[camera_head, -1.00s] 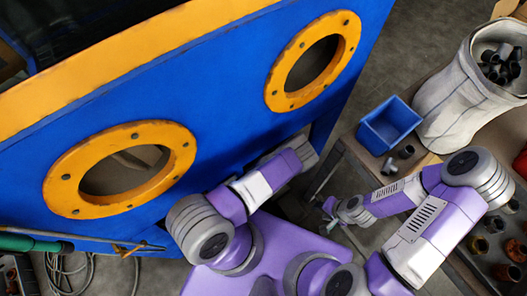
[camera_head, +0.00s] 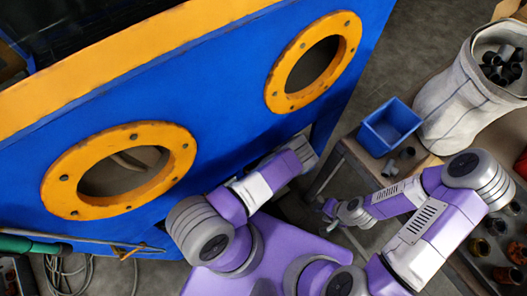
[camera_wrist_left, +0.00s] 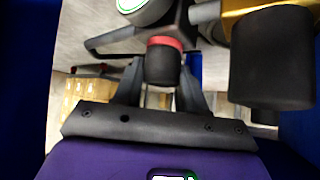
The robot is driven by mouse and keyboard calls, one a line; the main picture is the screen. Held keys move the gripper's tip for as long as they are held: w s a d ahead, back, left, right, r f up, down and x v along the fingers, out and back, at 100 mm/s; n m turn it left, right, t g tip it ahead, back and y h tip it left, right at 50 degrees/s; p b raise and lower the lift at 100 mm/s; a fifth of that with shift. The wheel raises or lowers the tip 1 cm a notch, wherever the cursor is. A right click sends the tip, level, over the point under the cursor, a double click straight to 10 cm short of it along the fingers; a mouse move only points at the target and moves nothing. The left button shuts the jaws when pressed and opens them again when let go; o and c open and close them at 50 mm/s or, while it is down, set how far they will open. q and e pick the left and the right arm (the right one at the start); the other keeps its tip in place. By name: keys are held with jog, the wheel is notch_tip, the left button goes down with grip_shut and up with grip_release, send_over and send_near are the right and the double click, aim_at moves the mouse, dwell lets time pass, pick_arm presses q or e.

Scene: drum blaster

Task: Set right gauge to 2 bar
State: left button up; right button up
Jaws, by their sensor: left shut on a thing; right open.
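In the left wrist view, my left gripper (camera_wrist_left: 160,88) has its two dark fingers on either side of a black knob (camera_wrist_left: 163,65) with a red ring, and is shut on it. Above the knob, a round gauge (camera_wrist_left: 143,8) with a white face and green rim is cut off by the top edge; its reading cannot be seen. In the head view my left arm reaches under the blue cabinet (camera_head: 225,140), which hides the left gripper. My right gripper (camera_head: 328,210) is open and empty, beside the workbench edge, far from the knob.
A larger black cylinder (camera_wrist_left: 270,58) under a yellow part stands right of the held knob. The cabinet has two orange porthole rings. A workbench (camera_head: 345,152) on the right carries a blue bin (camera_head: 390,127), a white sack (camera_head: 465,105) of dark pipe pieces and loose parts.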

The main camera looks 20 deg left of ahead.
pick_arm(q)
jog(key=n+g+y, duration=0.2)
jog(key=n+y, duration=0.1)
jog(key=n, duration=0.1)
jog(key=shift+n, duration=0.3)
jog(key=shift+n+g+y, duration=0.7)
jog(key=shift+n, duration=0.6)
jog(key=o, duration=1)
